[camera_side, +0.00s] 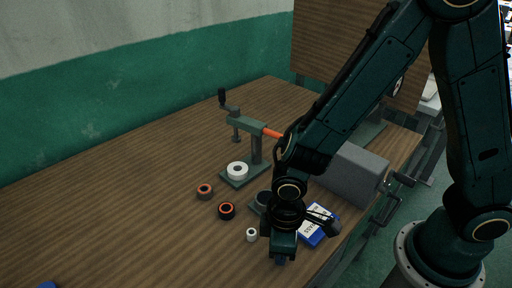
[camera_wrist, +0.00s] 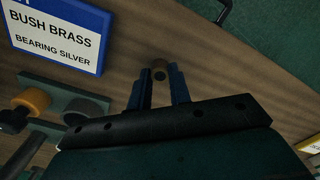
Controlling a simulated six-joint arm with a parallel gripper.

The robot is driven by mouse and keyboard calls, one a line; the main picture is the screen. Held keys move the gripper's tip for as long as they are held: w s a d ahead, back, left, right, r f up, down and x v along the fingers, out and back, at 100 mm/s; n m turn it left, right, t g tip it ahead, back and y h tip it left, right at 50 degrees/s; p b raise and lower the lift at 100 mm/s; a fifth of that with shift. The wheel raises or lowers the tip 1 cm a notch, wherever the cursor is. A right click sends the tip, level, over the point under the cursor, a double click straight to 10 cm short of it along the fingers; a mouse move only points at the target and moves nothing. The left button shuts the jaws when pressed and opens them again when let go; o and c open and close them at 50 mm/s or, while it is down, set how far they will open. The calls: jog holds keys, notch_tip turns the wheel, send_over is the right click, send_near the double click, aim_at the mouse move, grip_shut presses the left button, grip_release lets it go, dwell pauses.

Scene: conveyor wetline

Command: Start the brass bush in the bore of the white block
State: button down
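My gripper (camera_side: 283,258) is low over the front of the bench. The white block (camera_side: 237,169), round with a dark bore facing up, sits on the grey-green base (camera_side: 236,182) of a press-like stand, up and left of my gripper. The wrist view does not show the block.
The stand (camera_side: 256,150) has a crank and an orange bar. A blue-edged sign (camera_wrist: 60,30) lies nearby. A grey box (camera_side: 352,174) stands behind. The bench's left side is mostly clear.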

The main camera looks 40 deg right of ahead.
jog(key=shift+r, duration=0.1)
jog(key=shift+r, duration=2.9)
jog(key=w+d+r+m, duration=0.1)
jog(key=w+d+m, duration=0.2)
jog(key=w+m, duration=0.2)
jog(key=w+d+r+m, duration=0.2)
jog(key=w+d+m, duration=0.2)
jog(key=w, duration=0.8)
jog(key=w+d+r+m, duration=0.1)
jog(key=w+d+m, duration=0.3)
jog(key=w+m, duration=0.4)
jog(key=shift+w+r, duration=0.2)
jog(key=shift+w, duration=0.1)
jog(key=shift+a+f, duration=0.1)
jog(key=shift+f, duration=0.1)
jog(key=shift+f, duration=3)
